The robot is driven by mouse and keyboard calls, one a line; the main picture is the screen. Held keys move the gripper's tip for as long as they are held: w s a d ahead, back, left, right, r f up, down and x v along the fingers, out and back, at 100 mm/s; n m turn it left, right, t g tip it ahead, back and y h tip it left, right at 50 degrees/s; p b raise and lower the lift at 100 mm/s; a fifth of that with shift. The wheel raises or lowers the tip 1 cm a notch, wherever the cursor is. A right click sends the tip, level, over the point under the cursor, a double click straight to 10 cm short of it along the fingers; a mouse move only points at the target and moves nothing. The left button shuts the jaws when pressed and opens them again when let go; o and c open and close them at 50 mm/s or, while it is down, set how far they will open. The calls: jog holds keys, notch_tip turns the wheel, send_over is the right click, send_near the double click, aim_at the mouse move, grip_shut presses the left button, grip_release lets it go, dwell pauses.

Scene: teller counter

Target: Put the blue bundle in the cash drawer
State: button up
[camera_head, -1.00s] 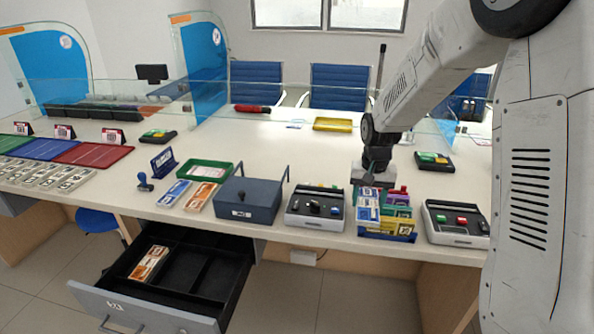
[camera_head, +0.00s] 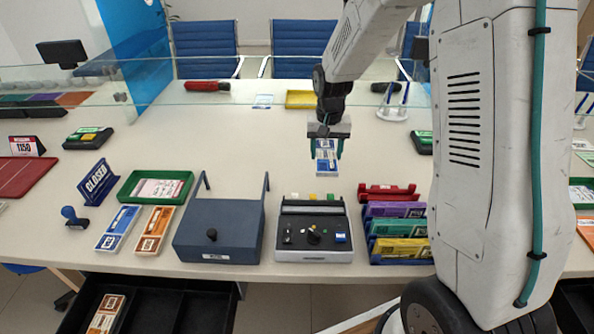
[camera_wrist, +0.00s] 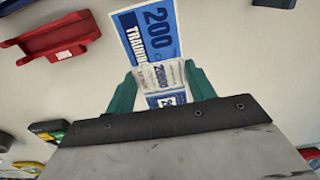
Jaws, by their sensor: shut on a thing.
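My gripper (camera_head: 325,152) is shut on a blue bundle (camera_head: 326,167) and holds it above the counter, behind the button device. In the wrist view the bundle (camera_wrist: 147,32), printed with 200, sits between the green fingers (camera_wrist: 158,88) and sticks out past them. The cash drawer (camera_head: 190,308) is open at the bottom left of the head view, below the counter edge. It is black inside with dividers, and an orange bundle (camera_head: 106,313) lies in its left compartment. The drawer's front is out of view. Another blue bundle (camera_head: 118,229) lies on the counter.
An orange bundle (camera_head: 154,230), a green tray (camera_head: 182,187), a blue-grey box (camera_head: 219,232) with upright arms, the button device (camera_head: 313,240) and a rack (camera_head: 398,259) of coloured bundles line the counter's front. The counter's middle (camera_head: 240,140) is clear.

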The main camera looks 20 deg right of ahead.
aim_at(323, 182)
notch_tip(323, 182, down, 8)
jog(key=shift+a+f, duration=0.15)
jog(key=shift+f, duration=0.1)
jog(key=o, duration=1)
jog(key=shift+f, duration=0.15)
